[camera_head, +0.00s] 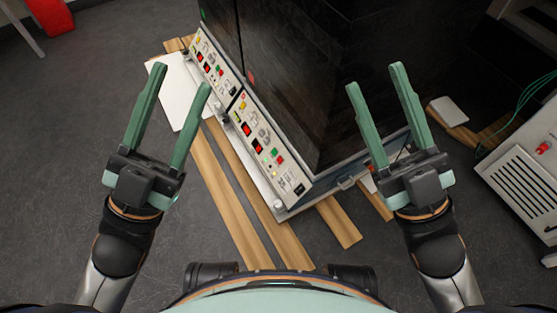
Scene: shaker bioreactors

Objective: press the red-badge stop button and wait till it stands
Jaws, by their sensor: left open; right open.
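Two dark shaker cabinets stand side by side, each with a pale control panel along its lower front. A small red badge (251,77) marks the nearer cabinet (320,80); a small green badge (202,14) marks the farther one. The nearer panel (262,140) carries red displays, a green button (274,152) and a red button (280,160) near its lower end. The button labels are too small to read. My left gripper (180,80) is open and empty, left of the panels. My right gripper (376,79) is open and empty, in front of the nearer cabinet in the picture.
The cabinets stand on wooden slats (230,195) on a grey floor. A white sheet or board (176,95) lies by the farther panel. A white vented unit (522,185) with a red knob and green cables stands at the right. A red object (50,15) is at top left.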

